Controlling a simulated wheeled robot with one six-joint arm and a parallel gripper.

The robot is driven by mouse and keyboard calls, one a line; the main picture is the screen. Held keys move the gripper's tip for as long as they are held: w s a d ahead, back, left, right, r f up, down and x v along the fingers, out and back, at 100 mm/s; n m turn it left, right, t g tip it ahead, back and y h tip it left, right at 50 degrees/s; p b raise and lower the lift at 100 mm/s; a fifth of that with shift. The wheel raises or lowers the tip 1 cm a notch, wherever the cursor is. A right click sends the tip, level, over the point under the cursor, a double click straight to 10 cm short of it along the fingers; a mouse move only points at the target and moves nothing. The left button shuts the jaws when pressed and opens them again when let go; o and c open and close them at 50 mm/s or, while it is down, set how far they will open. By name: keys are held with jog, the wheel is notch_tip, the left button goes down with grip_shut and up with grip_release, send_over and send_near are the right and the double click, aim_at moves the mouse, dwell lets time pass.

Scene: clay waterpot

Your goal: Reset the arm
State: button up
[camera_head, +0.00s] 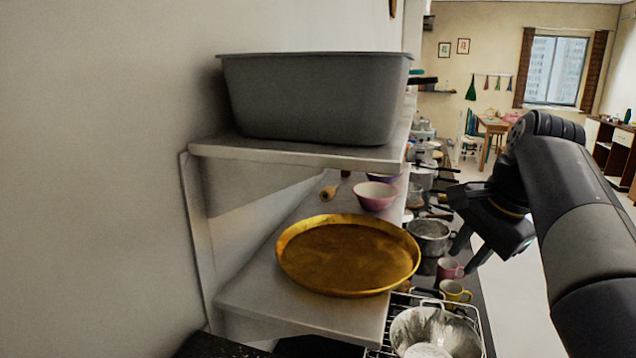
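My gripper (459,250) hangs at the right of the view, at the end of my dark arm. Its two dark fingers point down and to the left, spread apart with a gap between them. Nothing shows held between them. It is to the right of the shelves, apart from the golden tray (348,258), in front of the counter with pots and mugs. No clay waterpot can be made out in this view.
A grey bin (312,98) stands on the upper shelf (290,153). A pink bowl (376,195) sits behind the tray on the lower shelf (300,318). Pots, a pink mug (449,269) and a yellow mug (455,291) crowd below. Open floor lies beyond my arm.

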jog(key=s+d, duration=0.2)
jog(key=d, duration=0.6)
jog(key=shift+s+d, duration=0.25)
jog(key=shift+s, duration=0.15)
jog(key=shift+a, duration=0.1)
